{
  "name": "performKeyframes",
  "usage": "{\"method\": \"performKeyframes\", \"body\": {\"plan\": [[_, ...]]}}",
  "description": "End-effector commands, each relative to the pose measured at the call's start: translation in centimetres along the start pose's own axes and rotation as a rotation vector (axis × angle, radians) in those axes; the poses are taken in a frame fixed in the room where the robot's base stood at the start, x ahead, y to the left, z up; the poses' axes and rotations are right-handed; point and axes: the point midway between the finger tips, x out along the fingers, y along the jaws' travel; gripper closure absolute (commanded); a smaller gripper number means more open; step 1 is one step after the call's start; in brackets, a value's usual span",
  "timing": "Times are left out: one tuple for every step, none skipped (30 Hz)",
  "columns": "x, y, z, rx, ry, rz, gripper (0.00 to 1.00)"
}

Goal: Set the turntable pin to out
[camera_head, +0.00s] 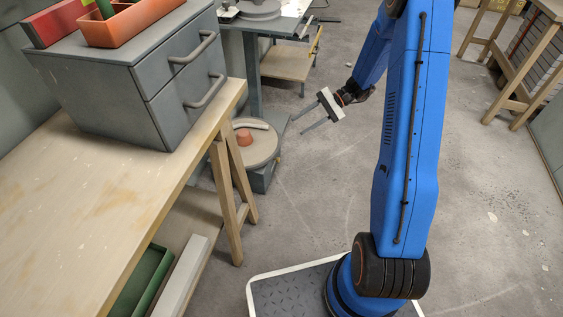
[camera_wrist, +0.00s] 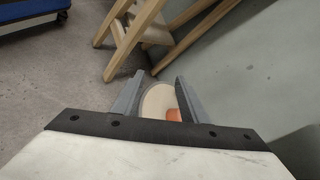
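A round beige turntable (camera_head: 262,153) sits low on a grey base (camera_head: 264,181), beside the leg of the wooden bench. An orange-red knob-like piece (camera_head: 244,137) stands on it, and a pale curved piece (camera_head: 250,124) lies along its far side. I cannot tell for sure which part is the pin or how it is set. My gripper (camera_head: 298,126) is open and empty, just right of the turntable and apart from it. In the wrist view the turntable (camera_wrist: 157,106) and the orange-red piece (camera_wrist: 173,114) show between the two open fingers (camera_wrist: 160,76).
The wooden bench (camera_head: 85,200) with a grey drawer cabinet (camera_head: 150,85) stands at left. A grey stand (camera_head: 251,75) rises behind the turntable. A green bin (camera_head: 145,280) sits under the bench. Wooden trestles (camera_head: 515,60) stand at far right. The floor between is clear.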

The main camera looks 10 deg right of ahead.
Motion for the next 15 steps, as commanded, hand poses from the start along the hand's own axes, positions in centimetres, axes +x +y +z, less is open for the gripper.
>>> {"method": "performKeyframes", "body": {"plan": [[0.2, 0.4, -1.5, 0.023, -0.012, -0.026, 0.6], [0.3, 0.6, -2.3, 0.034, -0.019, -0.041, 0.6], [0.5, 0.9, -3.4, 0.05, -0.027, -0.064, 0.6], [0.6, 1.1, -4.1, 0.061, -0.033, -0.08, 0.6], [0.7, 1.3, -5.0, 0.073, -0.038, -0.096, 0.6], [0.9, 1.6, -6.0, 0.088, -0.045, -0.117, 0.6], [1.0, 1.8, -6.8, 0.099, -0.05, -0.134, 0.6], [1.1, 2.1, -7.6, 0.111, -0.056, -0.151, 0.6], [1.2, 2.5, -8.7, 0.126, -0.063, -0.173, 0.6], [1.4, 2.8, -9.5, 0.137, -0.066, -0.19, 0.6], [1.5, 3.1, -10.3, 0.147, -0.071, -0.206, 0.6], [1.7, 3.5, -11.3, 0.163, -0.076, -0.229, 0.6], [1.9, 3.9, -12.1, 0.174, -0.081, -0.245, 0.6], [2.0, 4.2, -12.9, 0.185, -0.085, -0.263, 0.6], [2.1, 4.7, -14.0, 0.2, -0.09, -0.285, 0.6]]}}
